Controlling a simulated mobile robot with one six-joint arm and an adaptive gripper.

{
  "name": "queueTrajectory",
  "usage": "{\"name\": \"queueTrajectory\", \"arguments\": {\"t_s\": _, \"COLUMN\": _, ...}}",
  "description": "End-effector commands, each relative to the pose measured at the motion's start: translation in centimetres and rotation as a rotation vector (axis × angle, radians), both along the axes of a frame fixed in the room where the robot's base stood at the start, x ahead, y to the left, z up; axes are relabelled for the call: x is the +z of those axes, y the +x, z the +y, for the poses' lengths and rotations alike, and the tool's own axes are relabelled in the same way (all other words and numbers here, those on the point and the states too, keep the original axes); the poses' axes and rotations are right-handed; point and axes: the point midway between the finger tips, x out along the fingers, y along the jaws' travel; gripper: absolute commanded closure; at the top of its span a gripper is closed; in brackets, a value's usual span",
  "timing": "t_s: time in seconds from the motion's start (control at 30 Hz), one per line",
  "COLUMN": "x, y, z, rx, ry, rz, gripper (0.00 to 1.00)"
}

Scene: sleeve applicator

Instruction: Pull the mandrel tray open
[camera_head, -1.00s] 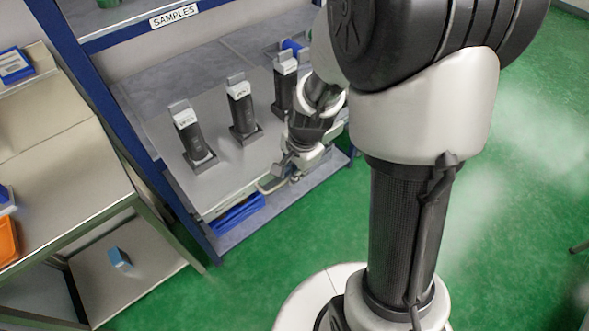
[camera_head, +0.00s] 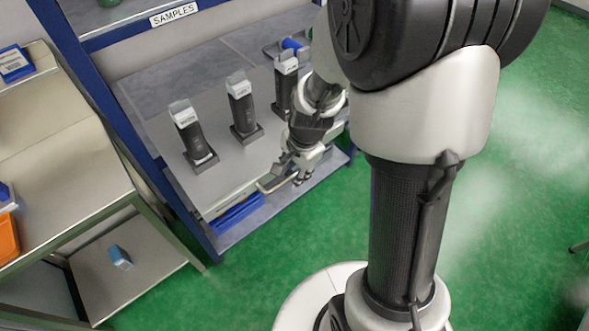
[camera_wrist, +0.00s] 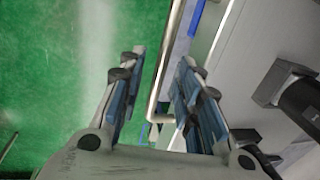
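The mandrel tray appears to be the flat unit at the front of the blue-framed shelf, with a pale bar handle (camera_head: 268,185) along its front edge. The handle also shows in the wrist view (camera_wrist: 165,62), as a long bar with a bent end near the fingers. My gripper (camera_head: 300,178) is at the right part of the handle. In the wrist view my gripper (camera_wrist: 158,90) is open, its fingers apart, and the bar runs through the gap between them, nearer the right finger. I cannot tell whether either finger touches it. My wrist partly hides the handle's right part.
Several dark upright devices, one of them here (camera_head: 242,108), stand on the grey top behind the handle. A blue bin (camera_head: 237,213) sits below it. A metal side table (camera_head: 60,150) stands at left. Green floor (camera_head: 300,230) is free in front.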

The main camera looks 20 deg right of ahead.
Motion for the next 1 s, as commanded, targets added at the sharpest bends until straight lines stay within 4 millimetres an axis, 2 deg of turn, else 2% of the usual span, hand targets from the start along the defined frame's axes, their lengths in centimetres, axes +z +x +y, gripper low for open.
{"name": "queueTrajectory", "arguments": {"t_s": 0.27, "x": 0.8, "y": 0.0, "z": -0.1, "rx": 0.0, "ry": 0.0, "rz": -0.004, "gripper": 0.69}}
{"name": "queueTrajectory", "arguments": {"t_s": 0.37, "x": 2.4, "y": -0.3, "z": -0.2, "rx": 0.001, "ry": 0.0, "rz": -0.006, "gripper": 0.69}}
{"name": "queueTrajectory", "arguments": {"t_s": 0.7, "x": 9.3, "y": -1.6, "z": -0.6, "rx": 0.0, "ry": -0.002, "rz": -0.006, "gripper": 0.69}}
{"name": "queueTrajectory", "arguments": {"t_s": 0.83, "x": 10.9, "y": -1.9, "z": -0.7, "rx": -0.001, "ry": 0.0, "rz": -0.004, "gripper": 0.69}}
{"name": "queueTrajectory", "arguments": {"t_s": 1.0, "x": 11.8, "y": -2.2, "z": -0.7, "rx": -0.001, "ry": 0.0, "rz": 0.0, "gripper": 0.69}}
